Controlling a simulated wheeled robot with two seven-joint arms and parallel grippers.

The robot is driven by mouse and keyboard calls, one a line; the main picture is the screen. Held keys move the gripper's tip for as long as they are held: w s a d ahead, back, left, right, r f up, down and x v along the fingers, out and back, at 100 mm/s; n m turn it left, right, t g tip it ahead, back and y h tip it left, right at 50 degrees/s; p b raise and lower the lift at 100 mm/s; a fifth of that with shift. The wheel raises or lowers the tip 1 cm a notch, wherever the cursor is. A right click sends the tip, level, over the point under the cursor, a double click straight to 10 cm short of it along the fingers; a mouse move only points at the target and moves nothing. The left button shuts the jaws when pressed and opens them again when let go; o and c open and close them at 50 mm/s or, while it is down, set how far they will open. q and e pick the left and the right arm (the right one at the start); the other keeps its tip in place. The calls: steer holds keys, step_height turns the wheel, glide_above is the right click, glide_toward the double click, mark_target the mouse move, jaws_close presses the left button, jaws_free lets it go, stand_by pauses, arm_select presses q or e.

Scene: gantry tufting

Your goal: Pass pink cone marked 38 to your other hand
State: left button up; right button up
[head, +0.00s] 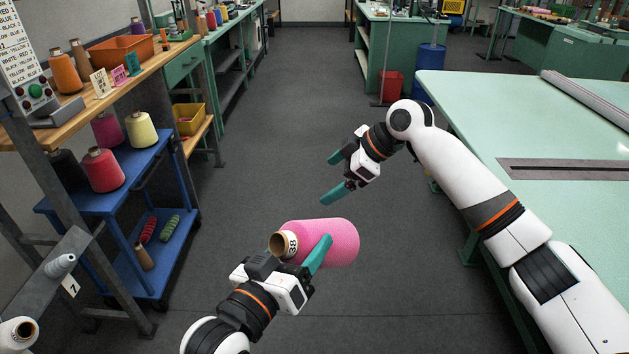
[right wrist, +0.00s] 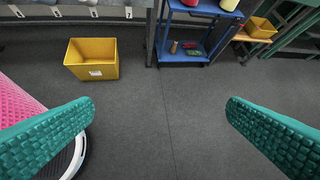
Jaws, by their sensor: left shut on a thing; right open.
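The pink cone marked 38 (head: 332,243) is in the head view, lying roughly level in the air over the floor, its brown core end with the number toward the left. My left gripper (head: 303,256) is shut on it near the core end; one teal finger shows across its side and the other is mostly hidden. My right gripper (head: 338,176) is open and empty, above and apart from the cone. In the right wrist view the pink cone (right wrist: 20,103) shows at the left edge, partly behind one teal finger, and nothing is between the fingers.
A blue cart (head: 110,203) with cones stands at the left beside a wooden-topped bench (head: 150,62). A pale green table (head: 480,110) lies under and beyond my right arm. A yellow bin (right wrist: 92,58) sits on the floor in the right wrist view. The aisle floor is clear.

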steer(key=s+a+r+n+g+h, duration=0.2)
steer(key=s+a+r+n, duration=0.25)
steer(key=s+r, duration=0.25)
arm_select(q)
steer(key=shift+s+a, duration=0.1)
arm_select(e)
steer(key=n+h, duration=0.5)
glide_toward(314, 240)
steer(key=shift+m+g, duration=0.25)
steer(key=shift+g, duration=0.05)
steer(key=w, duration=0.1)
steer(key=w+f, duration=0.1)
steer(key=w+a+f, duration=0.1)
steer(key=w, duration=0.1)
steer(key=shift+s+d+f+h, duration=0.1)
steer(key=shift+h, duration=0.3)
steer(key=shift+f, duration=0.4)
step_height(314, 240, down, 11)
steer(key=shift+r, duration=0.1)
steer(key=c, duration=1.1)
steer(key=o, duration=1.1)
